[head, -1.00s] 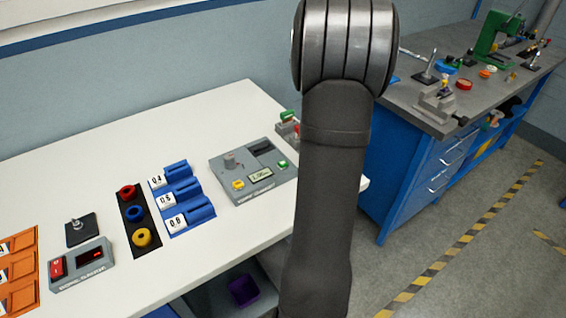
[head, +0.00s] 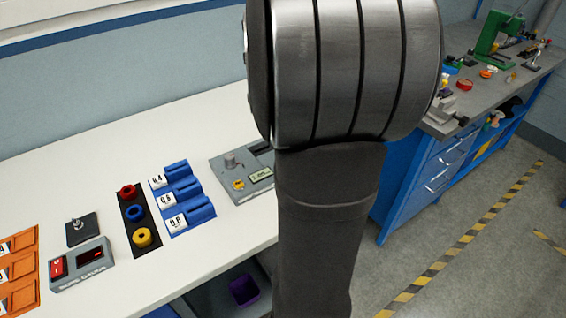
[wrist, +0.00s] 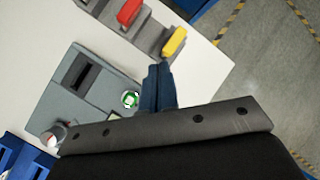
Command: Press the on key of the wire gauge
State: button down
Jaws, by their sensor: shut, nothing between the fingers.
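A grey device (head: 232,168) with a small post, a display (head: 260,176) and a yellow key (head: 239,184) lies on the white table in the head view, partly behind my arm. In the wrist view, the grey device (wrist: 75,103) shows a dark slot and a round green key (wrist: 130,99). Another grey box (head: 82,265) has a red switch and dark display. I cannot tell which is the wire gauge.
A grey rack (wrist: 150,35) with a red and a yellow block stands beyond the device. Blue numbered holders (head: 190,215), a black tray (head: 130,205) with coloured rings and orange bins (head: 22,290) line the table. The table edge is close on the right.

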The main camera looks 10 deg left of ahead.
jog(key=s+a+r+n+t+y, duration=0.2)
jog(key=s+a+n+t, duration=0.1)
jog(key=n, duration=0.4)
jog(key=shift+s+a, duration=0.8)
jog(key=shift+a, duration=0.1)
jog(key=shift+f, duration=0.15)
jog(key=shift+f, duration=4.3)
jog(key=shift+f, duration=0.45)
jog(key=shift+f, duration=0.4)
jog(key=shift+r, duration=0.85)
